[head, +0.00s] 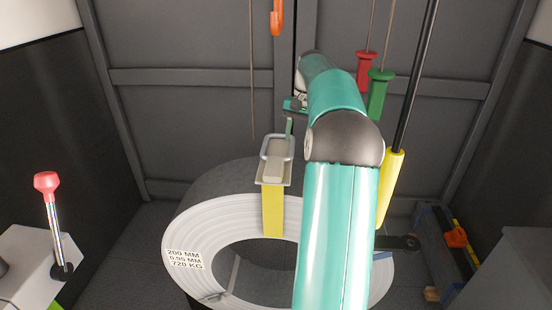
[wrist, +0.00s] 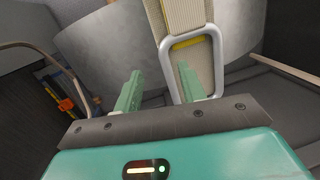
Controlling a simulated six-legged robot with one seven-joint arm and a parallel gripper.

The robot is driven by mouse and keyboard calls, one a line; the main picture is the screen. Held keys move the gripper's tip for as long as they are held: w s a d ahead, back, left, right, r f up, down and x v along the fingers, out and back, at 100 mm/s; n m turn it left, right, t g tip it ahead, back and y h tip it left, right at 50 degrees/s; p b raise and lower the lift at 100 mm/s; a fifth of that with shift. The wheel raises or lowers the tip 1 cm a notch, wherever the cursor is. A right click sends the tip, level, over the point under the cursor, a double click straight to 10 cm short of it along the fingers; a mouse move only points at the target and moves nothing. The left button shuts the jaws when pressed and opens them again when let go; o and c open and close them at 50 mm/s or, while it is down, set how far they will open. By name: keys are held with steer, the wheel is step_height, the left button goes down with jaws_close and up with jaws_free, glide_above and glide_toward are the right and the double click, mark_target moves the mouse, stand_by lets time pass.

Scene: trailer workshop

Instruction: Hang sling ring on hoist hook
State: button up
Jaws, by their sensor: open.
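The sling ring (head: 265,150) is a rounded rectangular grey metal loop at the upper end of a yellow sling (head: 273,212) on the coil. In the wrist view the ring (wrist: 217,62) lies ahead and right of centre. My gripper (head: 293,117) is open beside the ring in the head view, partly hidden by my arm. In the wrist view my gripper (wrist: 158,82) has its right finger overlapping the ring's opening, and the ring's left side shows between the fingers. I cannot tell whether they touch. The orange hoist hook (head: 277,18) hangs empty at the top, cut off by the frame.
A large steel coil (head: 185,235) stands below the ring. Red (head: 367,68), green (head: 379,95) and yellow (head: 391,185) handles hang at right. A red-knobbed lever (head: 47,185) stands at left. The space between ring and hook looks clear, with a thin cable (head: 251,70) beside it.

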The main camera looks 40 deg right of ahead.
mark_target(292, 154)
steer(key=shift+w+a+f, duration=0.15)
steer(key=shift+a+f, duration=0.05)
steer(key=shift+f, duration=0.65)
steer(key=shift+w+a+f, duration=0.1)
steer(key=shift+a+f, duration=0.05)
steer(key=shift+f, duration=0.75)
steer(key=shift+w+a+f, duration=0.15)
steer(key=shift+a+f, duration=0.05)
steer(key=shift+f, duration=0.65)
